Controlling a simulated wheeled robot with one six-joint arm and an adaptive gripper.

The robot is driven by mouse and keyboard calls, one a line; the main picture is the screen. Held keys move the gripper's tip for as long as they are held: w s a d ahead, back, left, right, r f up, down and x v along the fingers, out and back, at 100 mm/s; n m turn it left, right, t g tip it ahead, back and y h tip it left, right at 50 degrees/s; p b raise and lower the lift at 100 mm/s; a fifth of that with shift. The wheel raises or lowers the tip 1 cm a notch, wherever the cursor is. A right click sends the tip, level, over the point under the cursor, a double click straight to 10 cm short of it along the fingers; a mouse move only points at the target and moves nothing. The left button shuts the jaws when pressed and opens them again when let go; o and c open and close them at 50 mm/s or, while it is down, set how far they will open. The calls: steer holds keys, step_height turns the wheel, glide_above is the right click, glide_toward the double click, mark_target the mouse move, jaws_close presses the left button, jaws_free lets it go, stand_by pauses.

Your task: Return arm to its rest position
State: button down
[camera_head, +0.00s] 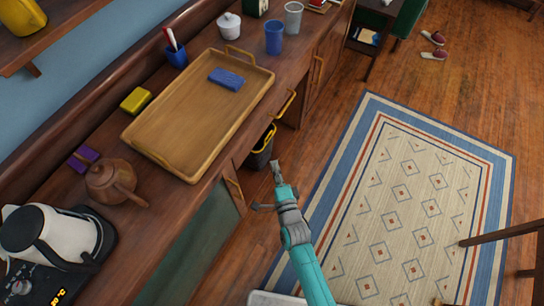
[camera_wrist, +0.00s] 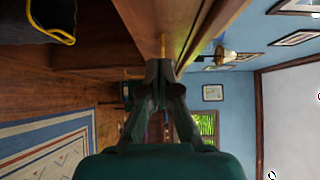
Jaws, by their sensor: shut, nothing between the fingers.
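My gripper (camera_head: 276,168) is at the end of my teal arm, in the lower middle of the head view. It is shut with nothing between its fingers. It is in front of the wooden counter, beside the dark bin and apart from the tray. In the wrist view my gripper (camera_wrist: 165,70) shows from behind with its fingertips together, pointing along the front of the counter.
A wooden tray (camera_head: 184,122) holding a blue block (camera_head: 227,79) lies on the counter. A dark bin (camera_head: 262,152) is by the cabinet. A patterned rug (camera_head: 405,205) covers open floor to the right.

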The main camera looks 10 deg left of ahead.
steer(key=shift+s+d, duration=0.3)
steer(key=shift+s, duration=0.3)
steer(key=s+d+r+n+h, duration=0.2)
steer(key=s+d+n, duration=0.1)
steer(key=s+d, duration=0.6)
steer(key=s+d+r+n+h, duration=0.1)
steer(key=s+d+n+h, duration=0.15)
steer(key=s+d, duration=0.65)
steer(key=s+d+r+n+h, duration=0.1)
steer(key=s+d+r+n, duration=0.2)
steer(key=s+r, duration=0.4)
steer(key=s+d+r+n+g+h, duration=0.1)
steer(key=s+d+r+n+h, duration=0.1)
steer(key=s+r, duration=0.6)
steer(key=shift+s+d+r+n+g, duration=0.25)
steer(key=shift+s+d+n, duration=0.25)
steer(key=shift+s+n, duration=0.6)
